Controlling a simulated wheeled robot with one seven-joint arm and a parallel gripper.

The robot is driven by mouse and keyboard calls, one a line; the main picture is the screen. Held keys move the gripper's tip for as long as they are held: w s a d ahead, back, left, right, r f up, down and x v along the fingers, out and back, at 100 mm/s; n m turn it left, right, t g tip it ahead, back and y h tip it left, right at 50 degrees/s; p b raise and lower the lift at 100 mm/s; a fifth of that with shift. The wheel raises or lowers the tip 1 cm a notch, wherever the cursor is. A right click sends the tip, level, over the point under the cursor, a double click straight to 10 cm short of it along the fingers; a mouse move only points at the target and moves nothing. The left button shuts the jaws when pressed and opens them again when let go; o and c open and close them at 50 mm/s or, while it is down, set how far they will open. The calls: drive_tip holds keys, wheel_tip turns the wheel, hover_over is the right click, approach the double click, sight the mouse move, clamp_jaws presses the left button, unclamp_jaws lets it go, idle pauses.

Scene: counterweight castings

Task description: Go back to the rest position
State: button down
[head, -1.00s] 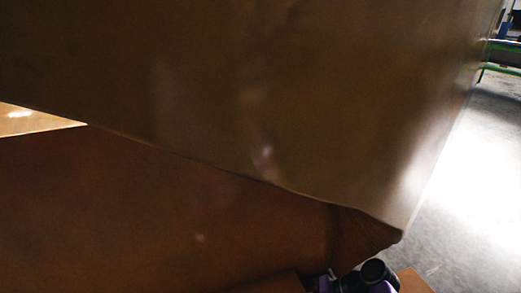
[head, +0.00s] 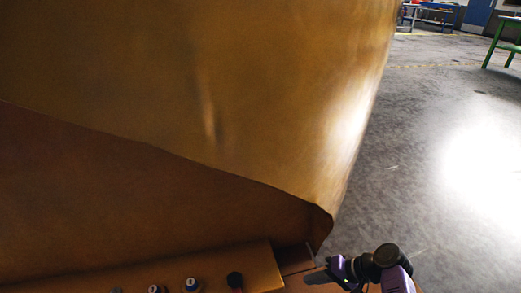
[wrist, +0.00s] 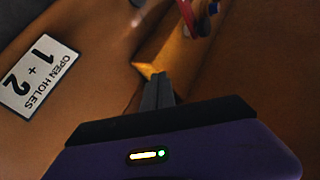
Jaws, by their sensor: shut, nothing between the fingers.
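My gripper (head: 318,277) is at the bottom right of the head view, on my purple and black arm. It is beside the front corner of a large brown casting. In the wrist view my gripper (wrist: 158,90) has its grey fingers together, with nothing held between them. The fingers point toward a brown surface with a bright orange edge just beyond the tips. I cannot tell whether they touch it.
The large brown casting (head: 200,80) fills the head view's left and middle. Several round plugs (head: 192,285) line a ledge below. A white label (wrist: 40,78) reads "OPEN HOLES 1 + 2". Open grey floor (head: 440,130) lies right; a green table (head: 503,40) stands far right.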

drive_tip(key=s+f+t+h, duration=0.1)
drive_tip(key=s+f, duration=0.2)
drive_tip(key=s, duration=0.2)
drive_tip(key=s+d+f+t+h, duration=0.1)
drive_tip(key=s+f+h, duration=0.1)
drive_tip(key=s+f, duration=0.2)
drive_tip(key=s+d+f+m+t+h, duration=0.1)
drive_tip(key=s+f+h, duration=0.1)
drive_tip(key=s+f, duration=0.2)
drive_tip(key=shift+s+d+f, duration=0.1)
drive_tip(key=shift+s, duration=0.45)
drive_tip(key=shift+s+d+f, duration=0.1)
drive_tip(key=shift+s, duration=0.4)
drive_tip(key=s+d+r+t+h, duration=0.2)
drive_tip(key=s, duration=0.6)
drive_tip(key=s+r+n+t+h, duration=0.1)
drive_tip(key=s+r+t, duration=0.1)
drive_tip(key=s+r, duration=0.55)
drive_tip(key=s+r+n+t+h, duration=0.15)
drive_tip(key=s+r, duration=0.35)
drive_tip(key=r, duration=0.5)
drive_tip(key=s+r+t+p, duration=0.1)
drive_tip(key=r+t+p, duration=0.1)
drive_tip(key=r+p, duration=1.3)
drive_tip(key=s+r+n+t+p, duration=0.1)
drive_tip(key=r+p, duration=1.3)
drive_tip(key=r, duration=1.6)
drive_tip(key=shift+s+a+r+t+p, duration=0.25)
drive_tip(key=shift+s+t+p, duration=0.1)
drive_tip(key=shift+s, duration=0.35)
